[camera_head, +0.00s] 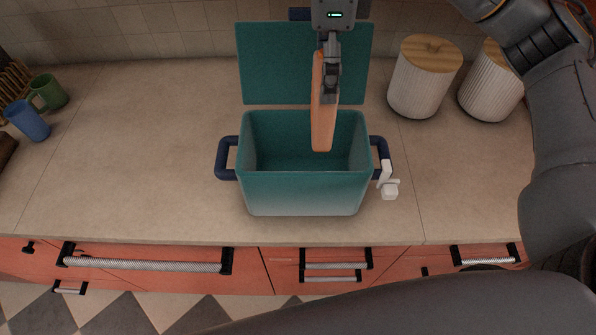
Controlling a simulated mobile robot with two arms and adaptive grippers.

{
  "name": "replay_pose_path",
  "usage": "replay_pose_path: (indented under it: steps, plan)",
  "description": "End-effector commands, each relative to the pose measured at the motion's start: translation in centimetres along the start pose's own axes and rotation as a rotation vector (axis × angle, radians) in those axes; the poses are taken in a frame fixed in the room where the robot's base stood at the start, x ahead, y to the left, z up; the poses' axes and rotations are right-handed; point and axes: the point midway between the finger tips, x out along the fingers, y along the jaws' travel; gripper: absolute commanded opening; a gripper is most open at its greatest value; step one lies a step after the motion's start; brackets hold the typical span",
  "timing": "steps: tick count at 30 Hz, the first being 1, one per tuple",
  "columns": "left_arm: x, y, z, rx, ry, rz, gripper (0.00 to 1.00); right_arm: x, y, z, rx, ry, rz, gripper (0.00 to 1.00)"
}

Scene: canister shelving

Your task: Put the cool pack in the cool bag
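The teal cool bag (305,194) stands open on the counter, with its lid (278,65) raised at the back and dark blue handles on both sides. The orange cool pack (322,115) hangs upright and edge-on over the bag, its lower end inside the outline of the opening. My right gripper (330,85) is above the bag and shut on the upper part of the cool pack. From this view I cannot tell how deep the pack's lower end sits. My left gripper is not in view; a dark arm link crosses the bottom right.
Two ribbed white canisters with wooden lids, one nearer (419,82) and one farther right (490,88), stand right of the bag. A green mug (47,93) and a blue cup (28,121) are at the far left. The counter (150,150) left of the bag is clear.

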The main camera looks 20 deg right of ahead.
Motion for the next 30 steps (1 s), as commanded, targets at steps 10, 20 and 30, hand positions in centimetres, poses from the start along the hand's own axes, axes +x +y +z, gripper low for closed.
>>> replay_pose_path:
  steps: [10,20,30]
  plan:
    - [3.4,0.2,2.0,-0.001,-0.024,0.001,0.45,7.6,0.1,0.0,-0.001,-0.001,0.002,0.31]
    - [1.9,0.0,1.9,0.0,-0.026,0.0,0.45,12.6,0.2,-0.1,0.0,0.0,0.004,0.31]
    - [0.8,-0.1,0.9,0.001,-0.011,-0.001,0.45,16.2,0.2,-0.1,-0.002,0.0,0.002,0.31]
